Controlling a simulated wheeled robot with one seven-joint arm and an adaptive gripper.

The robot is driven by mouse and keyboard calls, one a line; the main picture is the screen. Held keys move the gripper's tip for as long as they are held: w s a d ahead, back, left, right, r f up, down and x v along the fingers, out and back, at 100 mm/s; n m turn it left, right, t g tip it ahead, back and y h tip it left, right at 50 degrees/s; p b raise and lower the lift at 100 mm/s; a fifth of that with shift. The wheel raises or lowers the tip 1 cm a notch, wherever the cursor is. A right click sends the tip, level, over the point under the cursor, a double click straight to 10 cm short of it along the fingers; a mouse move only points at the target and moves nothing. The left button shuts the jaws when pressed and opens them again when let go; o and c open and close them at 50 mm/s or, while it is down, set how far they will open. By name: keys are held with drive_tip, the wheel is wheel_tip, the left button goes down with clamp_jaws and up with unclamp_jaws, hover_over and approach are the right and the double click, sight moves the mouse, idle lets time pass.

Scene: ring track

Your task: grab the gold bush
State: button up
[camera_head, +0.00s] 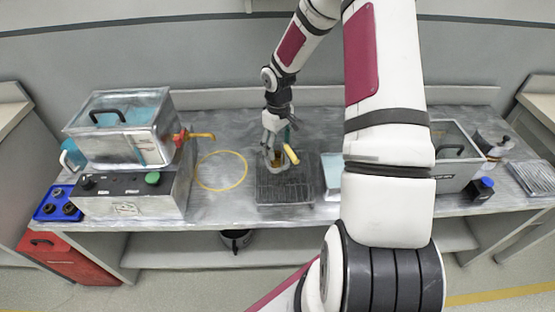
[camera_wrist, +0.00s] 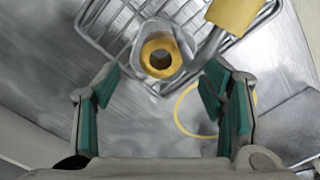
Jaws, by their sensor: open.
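The gold bush (camera_wrist: 159,55) shows in the wrist view as a short gold ring with a dark hole, seated in a grey holder (camera_wrist: 140,62) over a wire rack. In the head view the bush (camera_head: 277,158) is a small gold spot below my gripper, partly hidden by it. My gripper (camera_wrist: 161,90) is open, with green-padded fingers apart to the left and right of the bush's line and nothing between them. In the head view my gripper (camera_head: 277,130) hangs above the rack. The exact gap to the bush is hard to tell.
A yellow handle (camera_head: 291,154) sticks up beside the bush; it also shows in the wrist view (camera_wrist: 232,14). The wire rack (camera_head: 285,190) lies beneath. A thin yellow ring (camera_head: 221,188) lies left of it. A metal bath (camera_head: 125,130) stands left, a grey bin (camera_head: 455,165) right.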

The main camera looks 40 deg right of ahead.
sight(277, 155)
wheel_tip(277, 155, down, 4)
drive_tip(key=shift+w+f, duration=0.1)
drive_tip(key=shift+c, duration=0.4)
clamp_jaws()
